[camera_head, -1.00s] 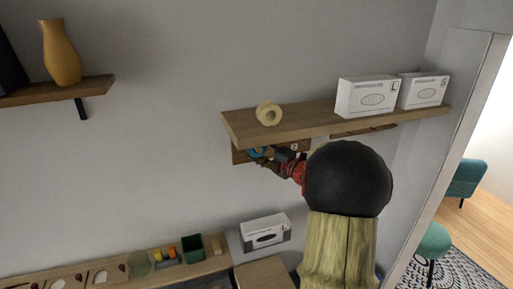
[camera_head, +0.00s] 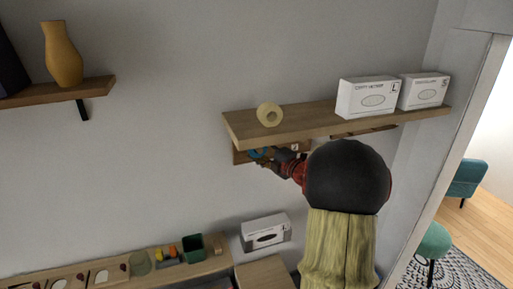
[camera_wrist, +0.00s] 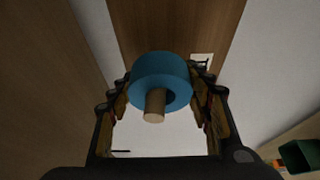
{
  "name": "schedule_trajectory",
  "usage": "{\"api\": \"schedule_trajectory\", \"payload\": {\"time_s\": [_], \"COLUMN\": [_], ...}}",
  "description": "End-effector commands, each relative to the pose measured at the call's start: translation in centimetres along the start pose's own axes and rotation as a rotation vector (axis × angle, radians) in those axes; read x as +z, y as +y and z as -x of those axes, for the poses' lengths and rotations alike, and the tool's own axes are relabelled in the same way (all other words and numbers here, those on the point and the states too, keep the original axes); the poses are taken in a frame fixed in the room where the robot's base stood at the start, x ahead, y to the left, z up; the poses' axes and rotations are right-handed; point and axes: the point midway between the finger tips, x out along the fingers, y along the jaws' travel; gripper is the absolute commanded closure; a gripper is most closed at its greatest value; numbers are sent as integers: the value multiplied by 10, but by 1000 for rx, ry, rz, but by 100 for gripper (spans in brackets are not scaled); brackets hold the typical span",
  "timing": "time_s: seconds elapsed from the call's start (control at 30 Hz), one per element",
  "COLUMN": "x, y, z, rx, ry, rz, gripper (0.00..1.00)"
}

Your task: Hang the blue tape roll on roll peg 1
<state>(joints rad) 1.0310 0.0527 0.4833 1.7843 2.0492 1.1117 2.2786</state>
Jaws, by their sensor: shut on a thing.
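The blue tape roll (camera_wrist: 160,72) is between the two fingers of my gripper (camera_wrist: 160,84) in the wrist view. A wooden peg (camera_wrist: 154,106) shows through the roll's hole, its round end sticking out toward the camera, so the roll is around the peg. Behind the roll is the wooden peg board (camera_wrist: 175,22). In the head view the blue roll (camera_head: 259,153) is small, below the shelf's left end, with my gripper (camera_head: 268,159) at it. My arm hides much of the board, and I cannot read a peg number.
The shelf (camera_head: 320,120) is just above, carrying a cream roll (camera_head: 269,114) and two white boxes (camera_head: 368,97) (camera_head: 424,91). A white label (camera_wrist: 201,60) is on the board. A lower counter holds a green bin (camera_head: 193,248) and a white box (camera_head: 265,231).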

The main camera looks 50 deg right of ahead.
Motion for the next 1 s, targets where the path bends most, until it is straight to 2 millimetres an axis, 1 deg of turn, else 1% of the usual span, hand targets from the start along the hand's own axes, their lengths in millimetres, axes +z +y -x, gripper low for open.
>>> {"api": "schedule_trajectory", "payload": {"time_s": [0.27, 0.3, 0.67, 1.0], "x": [0, 0, 0, 0], "y": [0, 0, 0, 0], "z": [0, 0, 0, 2], "rx": [0, 0, 0, -1], "ry": [0, 0, 0, 0], "rz": [0, 0, 0, 0], "gripper": [77, 50, 30, 29]}}
